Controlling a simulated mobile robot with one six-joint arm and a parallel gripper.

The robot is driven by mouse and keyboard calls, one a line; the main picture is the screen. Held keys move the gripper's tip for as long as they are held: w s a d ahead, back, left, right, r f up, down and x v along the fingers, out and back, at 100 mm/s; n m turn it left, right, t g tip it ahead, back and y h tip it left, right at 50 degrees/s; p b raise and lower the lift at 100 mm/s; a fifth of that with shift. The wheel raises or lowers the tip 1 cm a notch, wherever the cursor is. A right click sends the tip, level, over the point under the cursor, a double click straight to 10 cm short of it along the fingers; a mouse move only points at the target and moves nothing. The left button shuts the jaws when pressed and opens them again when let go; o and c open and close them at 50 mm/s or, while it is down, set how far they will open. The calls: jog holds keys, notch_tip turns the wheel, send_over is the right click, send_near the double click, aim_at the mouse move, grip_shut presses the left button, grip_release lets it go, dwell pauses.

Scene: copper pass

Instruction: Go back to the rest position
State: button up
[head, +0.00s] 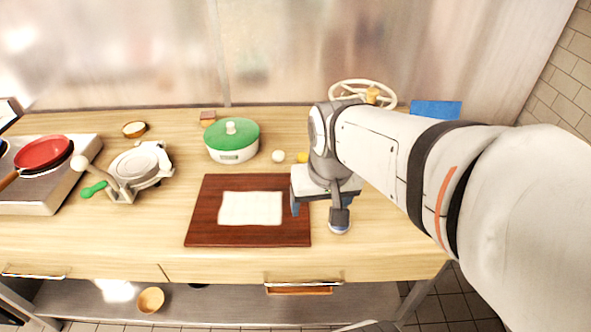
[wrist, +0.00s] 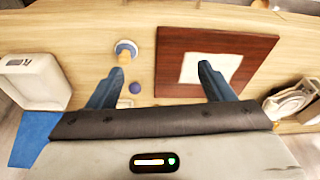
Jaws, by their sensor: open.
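My gripper (head: 316,208) is over the table, just right of the dark red board (head: 203,215). In the wrist view its two blue fingers (wrist: 158,84) are spread wide with nothing held between them. A white cloth or sheet (head: 250,208) lies flat on the board. A small upright item with a grey-blue top and pale base (wrist: 125,50) stands on the table beside the board. A small blue ball (wrist: 135,88) lies near it. The gripper and arm hide part of this area in the head view.
A green-lidded pot (head: 231,152), a grey press (head: 140,165) and a hob with a red pan (head: 42,152) stand to the left. A white container (wrist: 30,80) shows in the wrist view.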

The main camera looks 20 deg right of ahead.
jog(key=shift+s+a+r+n+t, duration=0.2)
jog(key=shift+s+a+n, duration=0.25)
jog(key=shift+s, duration=0.3)
jog(key=shift+s+a+r+n+t, duration=0.2)
jog(key=shift+s+a+n, duration=0.15)
jog(key=shift+s+a, duration=0.3)
jog(key=shift+d, duration=0.15)
